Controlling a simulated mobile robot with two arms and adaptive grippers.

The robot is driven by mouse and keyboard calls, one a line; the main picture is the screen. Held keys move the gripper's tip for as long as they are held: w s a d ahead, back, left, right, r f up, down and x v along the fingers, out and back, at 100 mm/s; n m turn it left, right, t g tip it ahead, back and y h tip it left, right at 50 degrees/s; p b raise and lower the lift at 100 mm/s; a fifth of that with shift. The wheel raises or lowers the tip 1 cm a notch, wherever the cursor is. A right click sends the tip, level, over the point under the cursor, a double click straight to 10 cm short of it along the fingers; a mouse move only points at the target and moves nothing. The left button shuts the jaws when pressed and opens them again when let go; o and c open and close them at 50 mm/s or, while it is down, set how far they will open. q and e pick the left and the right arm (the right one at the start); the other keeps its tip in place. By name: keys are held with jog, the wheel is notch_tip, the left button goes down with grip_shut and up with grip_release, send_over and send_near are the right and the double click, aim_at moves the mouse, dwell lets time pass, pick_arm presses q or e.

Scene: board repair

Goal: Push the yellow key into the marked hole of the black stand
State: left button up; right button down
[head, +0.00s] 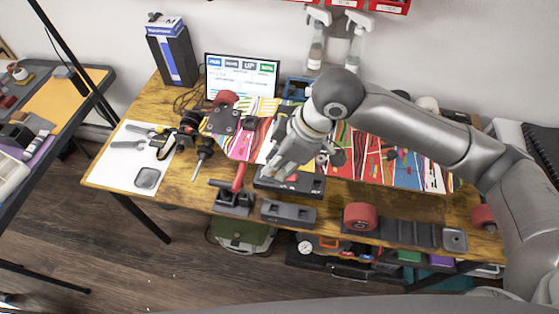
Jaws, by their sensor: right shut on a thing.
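My right gripper (268,175) reaches down at the middle of the workbench, its fingers just above a long black stand (304,186) near the front edge. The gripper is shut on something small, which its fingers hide. No yellow key shows anywhere else in the open, so I take the held thing to be the key. The fingers cover the left part of the stand. The marked hole and any contact with the stand are too small or hidden to tell. My left gripper is not in view.
A red-handled tool stands in a black holder (233,203), left of a grey-black block (288,213). A red wheel (360,216) sits to the right. A colourful skateboard deck (370,158) and a monitor (241,77) are behind. Bare wood shows at front left.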

jog(key=shift+f+b, duration=3)
jog(key=shift+f, duration=5.1)
jog(key=shift+f, duration=0.7)
jog(key=shift+p, duration=0.45)
jog(key=shift+w+d+f, duration=0.1)
jog(key=shift+d+f, duration=0.05)
jog(key=shift+f, duration=0.25)
jog(key=shift+f+p, duration=0.15)
jog(key=shift+p, duration=0.3)
jog(key=shift+f, duration=0.35)
